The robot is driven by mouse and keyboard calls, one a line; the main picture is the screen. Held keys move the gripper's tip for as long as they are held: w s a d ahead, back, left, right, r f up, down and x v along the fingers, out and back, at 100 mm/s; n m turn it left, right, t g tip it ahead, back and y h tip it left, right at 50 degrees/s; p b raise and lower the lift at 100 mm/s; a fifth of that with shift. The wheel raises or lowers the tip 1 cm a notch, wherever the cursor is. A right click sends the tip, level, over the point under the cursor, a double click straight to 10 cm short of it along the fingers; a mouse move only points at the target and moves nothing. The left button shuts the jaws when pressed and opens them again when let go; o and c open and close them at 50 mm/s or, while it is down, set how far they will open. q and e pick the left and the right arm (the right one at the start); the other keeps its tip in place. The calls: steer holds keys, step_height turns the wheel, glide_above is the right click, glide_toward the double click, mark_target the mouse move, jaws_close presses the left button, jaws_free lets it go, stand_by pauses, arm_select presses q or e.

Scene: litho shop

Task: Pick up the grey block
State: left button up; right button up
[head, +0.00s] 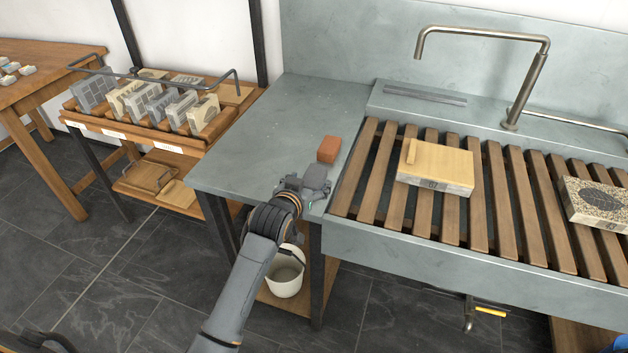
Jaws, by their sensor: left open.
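A small grey block (316,175) lies on the grey worktop near its front right corner, just in front of a red-brown block (328,149). My left gripper (303,187) is over the worktop's front edge, right at the grey block. It is open, and its fingers partly cover the block's near side. I cannot tell whether the fingers touch the block. My right gripper is not in view.
The grey worktop (240,150) is clear to the left. To the right is a sink with wooden slats (375,175), a pale stone (437,164), a speckled stone (595,203) and a tap (520,95). A rack of slabs (200,115) stands left. A white bucket (285,282) is below.

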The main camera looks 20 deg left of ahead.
mark_target(314, 174)
arm_select(q)
steer(key=shift+a+x, duration=0.1)
steer(key=shift+x, duration=1.3)
steer(key=shift+a+x, duration=0.15)
steer(key=shift+x, duration=1.3)
steer(key=shift+s+f, duration=0.1)
steer(key=c, duration=1.3)
steer(key=shift+c, duration=1)
steer(key=shift+r, duration=0.2)
